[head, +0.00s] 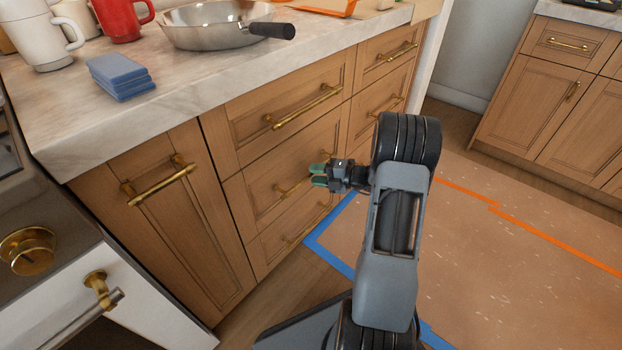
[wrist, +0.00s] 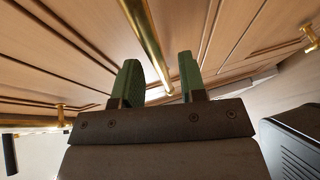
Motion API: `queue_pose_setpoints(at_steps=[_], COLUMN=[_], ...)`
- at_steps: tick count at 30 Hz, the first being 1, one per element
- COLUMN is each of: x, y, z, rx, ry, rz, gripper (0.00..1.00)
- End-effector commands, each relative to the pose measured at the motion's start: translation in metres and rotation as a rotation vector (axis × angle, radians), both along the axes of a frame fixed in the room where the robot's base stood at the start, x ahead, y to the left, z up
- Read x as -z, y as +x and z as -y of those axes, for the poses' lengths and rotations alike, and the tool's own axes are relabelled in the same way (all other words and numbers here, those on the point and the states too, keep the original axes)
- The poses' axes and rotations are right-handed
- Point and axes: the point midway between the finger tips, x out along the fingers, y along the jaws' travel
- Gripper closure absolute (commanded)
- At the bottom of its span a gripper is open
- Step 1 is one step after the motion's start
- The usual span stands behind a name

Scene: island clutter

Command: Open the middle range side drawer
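The middle drawer (head: 243,198) is in the stack beside the narrow wooden front near the range. It looks shut. Its brass bar handle (head: 287,189) is partly hidden by my gripper (head: 318,175) in the head view. My gripper is at the handle's right part, its green fingers toward the drawer front. In the wrist view my gripper (wrist: 158,62) is open, with a gap between the green fingers. A brass bar handle (wrist: 147,42) runs through that gap in the picture. I cannot tell whether either finger touches it.
The top drawer's brass handle (head: 303,107) is above and the bottom drawer's handle (head: 306,224) is below. The marble counter (head: 190,88) holds a pan (head: 215,27), mugs and blue sponges (head: 121,77). The range (head: 70,285) is at left. Floor covering (head: 500,250) lies open at right.

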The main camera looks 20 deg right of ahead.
Motion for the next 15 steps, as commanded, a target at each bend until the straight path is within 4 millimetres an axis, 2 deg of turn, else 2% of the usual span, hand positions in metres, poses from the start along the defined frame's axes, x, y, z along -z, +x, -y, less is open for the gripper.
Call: queue_pose_setpoints(at_steps=[6, 15], x=[0.004, 0.003], y=[0.011, 0.013], z=[-0.012, -0.015], rx=[-0.001, 0.0], ry=[0.0, -0.001], rz=[0.001, 0.0], gripper=[0.62, 0.62])
